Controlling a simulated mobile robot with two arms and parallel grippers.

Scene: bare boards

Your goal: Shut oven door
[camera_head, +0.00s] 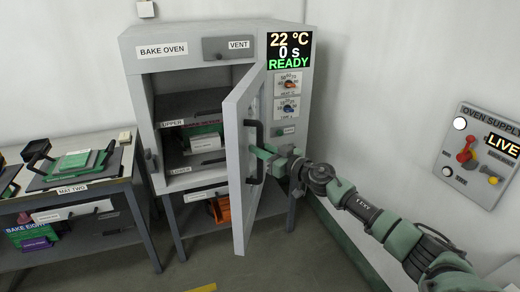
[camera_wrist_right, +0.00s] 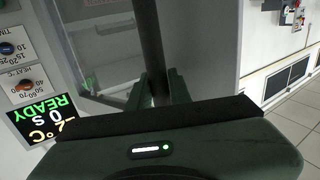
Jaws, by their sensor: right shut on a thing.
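The bake oven (camera_head: 223,30) stands against the back wall. Its pale grey door (camera_head: 240,215) is hinged at the right and stands well open, swung out toward me. A black vertical handle (camera_head: 253,132) is on the door's outer face. My right gripper (camera_head: 257,153) is shut on this handle; in the right wrist view the dark bar (camera_wrist_right: 150,45) passes between its green fingers (camera_wrist_right: 157,88). The oven cavity shows shelves labelled UPPER and LOWER, with a green item and a pale block (camera_head: 205,143) inside. My left gripper is not in view.
A side table (camera_head: 75,196) with a green tray stands left of the oven. An orange item (camera_head: 220,208) sits on the shelf below the oven. The OVEN SUPPLY panel (camera_head: 478,185) is on the right wall. The floor before the oven is clear.

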